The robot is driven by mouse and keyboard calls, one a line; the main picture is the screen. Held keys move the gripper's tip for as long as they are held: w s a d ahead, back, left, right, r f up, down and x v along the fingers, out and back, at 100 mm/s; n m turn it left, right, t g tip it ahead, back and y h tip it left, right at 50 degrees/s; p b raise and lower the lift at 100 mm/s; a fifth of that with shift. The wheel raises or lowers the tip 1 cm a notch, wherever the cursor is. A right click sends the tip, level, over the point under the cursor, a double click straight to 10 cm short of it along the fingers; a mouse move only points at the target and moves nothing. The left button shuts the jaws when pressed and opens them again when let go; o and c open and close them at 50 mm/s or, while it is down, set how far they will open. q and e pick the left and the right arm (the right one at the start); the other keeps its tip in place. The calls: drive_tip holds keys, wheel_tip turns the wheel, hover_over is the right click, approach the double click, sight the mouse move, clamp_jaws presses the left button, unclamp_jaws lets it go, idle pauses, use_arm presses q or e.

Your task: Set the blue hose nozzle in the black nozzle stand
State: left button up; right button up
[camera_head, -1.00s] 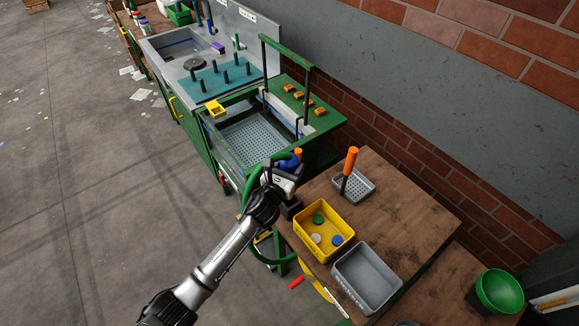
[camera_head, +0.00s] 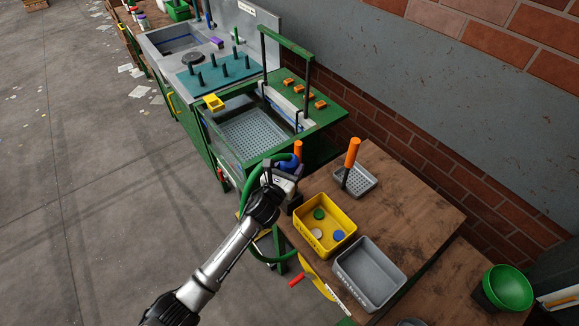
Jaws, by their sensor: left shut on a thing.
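The jaws hide part of the nozzle. An orange tip (camera_head: 298,149) rises just behind the blue part. The green hose (camera_head: 248,186) loops down beside my left wrist. A dark block (camera_head: 293,204) shows partly below the gripper at the table's edge; it may be the black nozzle stand, but my gripper covers much of it. I cannot tell whether the nozzle touches it. My right gripper is not in view.
A yellow bin (camera_head: 326,240) with several discs and an empty grey bin (camera_head: 347,278) stand on the table. Behind them is a grey perforated tray (camera_head: 368,183) with an orange-handled tool (camera_head: 352,153). The green-framed wash basin (camera_head: 238,158) is close beyond the gripper.

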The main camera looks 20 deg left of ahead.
use_arm(q)
drive_tip(key=shift+r, duration=0.1)
drive_tip(key=shift+f, duration=0.2)
idle(0.4)
drive_tip(key=shift+f+b, duration=1.35)
drive_tip(key=shift+f, duration=0.35)
drive_tip(key=shift+f, duration=0.15)
drive_tip(key=shift+f+b, duration=1.1)
drive_tip(key=shift+f, duration=0.15)
drive_tip(key=shift+f, duration=0.15)
